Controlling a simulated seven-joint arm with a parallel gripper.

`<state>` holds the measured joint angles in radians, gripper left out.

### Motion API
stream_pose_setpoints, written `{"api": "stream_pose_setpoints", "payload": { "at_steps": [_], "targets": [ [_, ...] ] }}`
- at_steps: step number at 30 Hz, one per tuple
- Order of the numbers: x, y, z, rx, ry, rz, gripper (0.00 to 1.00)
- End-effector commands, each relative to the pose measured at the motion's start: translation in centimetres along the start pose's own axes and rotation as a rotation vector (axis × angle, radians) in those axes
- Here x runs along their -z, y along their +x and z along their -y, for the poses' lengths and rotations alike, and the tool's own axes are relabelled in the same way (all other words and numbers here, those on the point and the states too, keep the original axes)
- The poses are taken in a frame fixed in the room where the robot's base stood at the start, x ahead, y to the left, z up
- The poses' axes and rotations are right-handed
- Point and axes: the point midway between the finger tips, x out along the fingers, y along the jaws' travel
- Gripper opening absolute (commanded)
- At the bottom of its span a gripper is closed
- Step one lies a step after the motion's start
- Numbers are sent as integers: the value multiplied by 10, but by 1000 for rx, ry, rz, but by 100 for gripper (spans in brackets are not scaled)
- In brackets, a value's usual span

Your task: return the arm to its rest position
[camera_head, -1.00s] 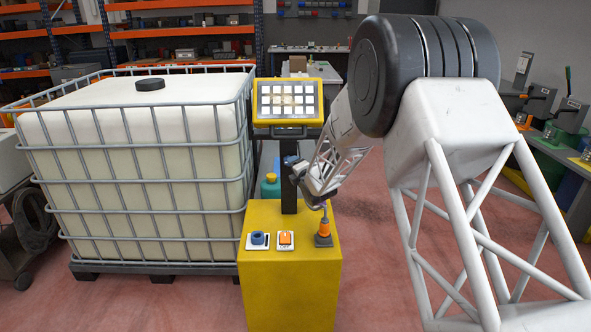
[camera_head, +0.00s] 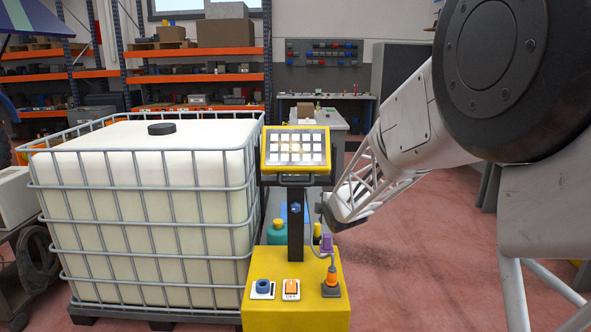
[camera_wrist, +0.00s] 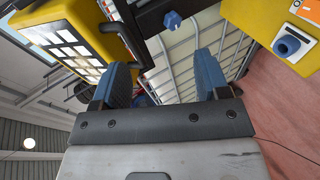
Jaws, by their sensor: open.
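My arm reaches in from the right in the head view, its lattice forearm sloping down to my gripper (camera_head: 322,208). The gripper is small there, just right of the black post (camera_head: 296,238) under the yellow panel, and its fingers are hard to make out. In the wrist view my gripper (camera_wrist: 163,68) shows two blue fingers spread apart with nothing between them.
The yellow panel with pale square buttons (camera_head: 295,150) stands over a yellow pedestal (camera_head: 268,315). On the pedestal are a blue knob (camera_head: 263,287), an orange switch (camera_head: 291,287) and an orange plug (camera_head: 331,282). A caged white tank (camera_head: 150,215) stands left. Red floor (camera_head: 430,250) is open at right.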

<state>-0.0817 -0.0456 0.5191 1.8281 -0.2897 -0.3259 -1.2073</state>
Motion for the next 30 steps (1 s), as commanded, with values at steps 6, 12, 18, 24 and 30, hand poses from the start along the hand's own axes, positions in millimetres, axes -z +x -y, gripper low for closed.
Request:
{"api": "stream_pose_setpoints", "payload": {
  "at_steps": [6,12,18,24,30],
  "targets": [
    [-13,-74,-3,106,213,89,69],
    [-23,-143,5,198,417,182,69],
    [-28,-214,22,280,622,283,69],
    [-31,-286,45,353,825,394,69],
    [-29,-357,76,420,1024,515,69]
  ]
}}
